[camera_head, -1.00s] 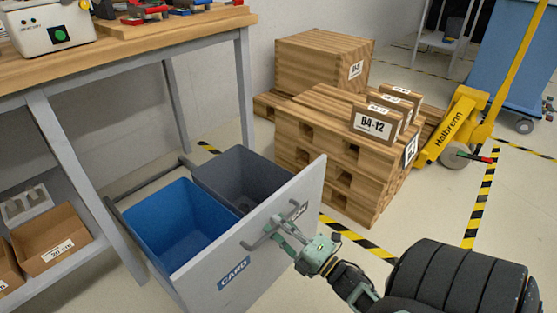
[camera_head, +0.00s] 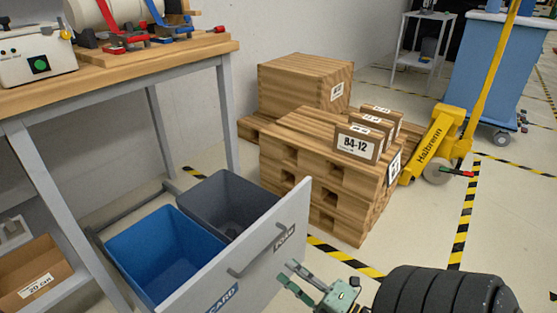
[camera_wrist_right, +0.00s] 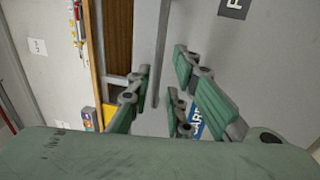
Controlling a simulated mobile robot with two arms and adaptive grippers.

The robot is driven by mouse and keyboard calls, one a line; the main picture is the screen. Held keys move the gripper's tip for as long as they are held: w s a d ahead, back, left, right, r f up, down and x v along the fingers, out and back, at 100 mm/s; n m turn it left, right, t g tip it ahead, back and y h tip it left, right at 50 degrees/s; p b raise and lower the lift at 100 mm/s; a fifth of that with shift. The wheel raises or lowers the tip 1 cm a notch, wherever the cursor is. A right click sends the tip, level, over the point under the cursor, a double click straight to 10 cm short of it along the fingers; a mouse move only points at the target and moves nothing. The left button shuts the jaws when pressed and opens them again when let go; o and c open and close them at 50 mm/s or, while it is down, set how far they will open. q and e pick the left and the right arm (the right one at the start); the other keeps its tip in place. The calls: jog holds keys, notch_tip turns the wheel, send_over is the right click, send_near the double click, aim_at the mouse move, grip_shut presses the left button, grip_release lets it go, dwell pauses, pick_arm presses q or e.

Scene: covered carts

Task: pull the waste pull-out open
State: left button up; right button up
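The waste pull-out stands out from under the workbench, with its grey front panel (camera_head: 293,208) well clear of the bench. A blue bin (camera_head: 150,262) and a dark grey bin (camera_head: 215,200) sit behind the panel. The panel has a bar handle (camera_head: 254,254), a dark label (camera_head: 285,238) and a blue label reading CARD (camera_head: 220,301), which also shows partly in the right wrist view (camera_wrist_right: 197,121). My right gripper (camera_head: 289,274) is open and empty in front of the panel, apart from the handle. Its spread fingers (camera_wrist_right: 160,95) show in the wrist view. My left gripper is out of view.
The wooden workbench (camera_head: 120,80) is at the left, with a cardboard box (camera_head: 33,275) on its lower shelf. Stacked wooden pallets (camera_head: 320,150) and a yellow pallet jack (camera_head: 432,147) stand beyond the pull-out. Floor right of the striped tape is clear.

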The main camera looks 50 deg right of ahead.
jog(key=shift+v, duration=1.25)
